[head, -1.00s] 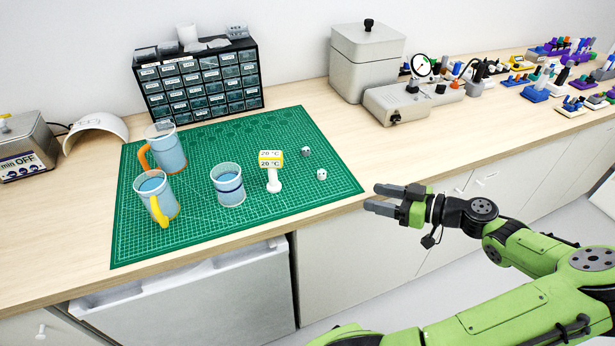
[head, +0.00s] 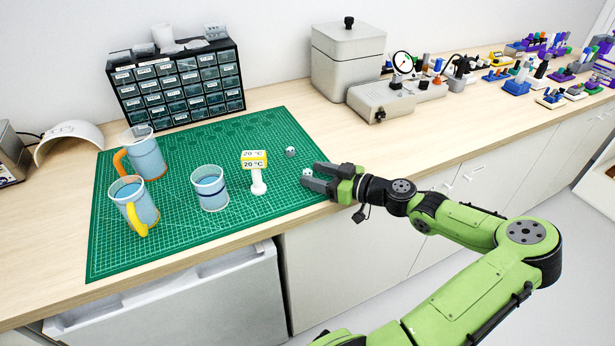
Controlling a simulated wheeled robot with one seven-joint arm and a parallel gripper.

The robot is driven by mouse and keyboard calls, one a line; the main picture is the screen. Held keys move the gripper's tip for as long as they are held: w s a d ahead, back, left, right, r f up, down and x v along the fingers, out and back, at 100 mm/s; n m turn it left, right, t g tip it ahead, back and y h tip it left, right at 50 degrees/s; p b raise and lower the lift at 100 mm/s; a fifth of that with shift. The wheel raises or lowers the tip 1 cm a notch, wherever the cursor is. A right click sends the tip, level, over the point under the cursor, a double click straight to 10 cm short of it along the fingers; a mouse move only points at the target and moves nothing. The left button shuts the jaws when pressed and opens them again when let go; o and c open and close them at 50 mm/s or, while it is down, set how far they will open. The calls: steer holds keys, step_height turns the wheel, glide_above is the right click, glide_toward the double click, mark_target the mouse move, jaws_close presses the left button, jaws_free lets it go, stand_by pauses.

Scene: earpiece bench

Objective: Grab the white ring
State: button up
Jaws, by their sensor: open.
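A small white piece (head: 307,172) is on the right part of the green cutting mat. A second small grey-white piece (head: 290,151) lies just behind it. Both are too small for me to tell whether either is a ring. My gripper (head: 310,175) is open at the mat's right edge, its fingers pointing left. The nearer white piece shows by the fingertips, partly hidden by them. I cannot tell whether it is touched or truly between the fingers.
The green mat (head: 200,245) holds two handled cups (head: 147,158) (head: 133,206), a blue-banded cup (head: 210,189) and a white stand with a 20 °C sign (head: 255,172) left of my gripper. A drawer cabinet (head: 178,85) and grey boxes (head: 345,62) stand behind.

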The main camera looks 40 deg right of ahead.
steer(key=shift+w+f, duration=0.1)
steer(key=shift+w, duration=0.25)
steer(key=shift+s, duration=0.1)
jaws_close()
